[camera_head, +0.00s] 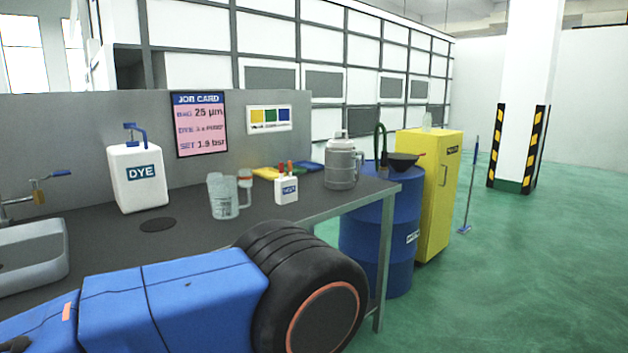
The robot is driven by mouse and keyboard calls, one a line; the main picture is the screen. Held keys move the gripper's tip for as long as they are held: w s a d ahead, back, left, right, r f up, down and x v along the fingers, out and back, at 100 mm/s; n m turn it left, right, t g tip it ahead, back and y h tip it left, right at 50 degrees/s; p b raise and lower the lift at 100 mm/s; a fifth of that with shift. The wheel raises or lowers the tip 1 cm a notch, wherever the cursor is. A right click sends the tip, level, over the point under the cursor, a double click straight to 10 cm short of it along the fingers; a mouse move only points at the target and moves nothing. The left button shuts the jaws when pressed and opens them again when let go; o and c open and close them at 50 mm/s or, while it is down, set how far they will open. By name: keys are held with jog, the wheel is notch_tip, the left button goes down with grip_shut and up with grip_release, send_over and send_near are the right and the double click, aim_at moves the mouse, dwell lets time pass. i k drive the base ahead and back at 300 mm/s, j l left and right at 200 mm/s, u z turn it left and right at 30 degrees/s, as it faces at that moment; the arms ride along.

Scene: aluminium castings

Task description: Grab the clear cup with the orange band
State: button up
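A clear cup with an orange-red band near its top (245,183) stands on the grey bench, slightly behind and right of another clear cup (222,203). The two look close together, and the front one seems to overlap the banded one in this view; I cannot tell whether they touch. My gripper is not in view. Part of my blue arm, with a large black joint, fills the lower left and middle foreground.
On the bench (100,248) are a white DYE bottle (137,185), a dark disc (158,225), a small white marker holder (286,190) and a grey jug (340,168). A sink (35,255) is at left. Blue drum (390,220) and yellow cabinet (440,190) stand right of the bench.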

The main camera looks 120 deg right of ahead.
aim_at(245, 175)
jog(key=z, duration=3.7)
jog(key=l+u, duration=0.3)
jog(key=u, duration=0.15)
jog(key=l+u, duration=0.25)
jog(key=u, duration=0.25)
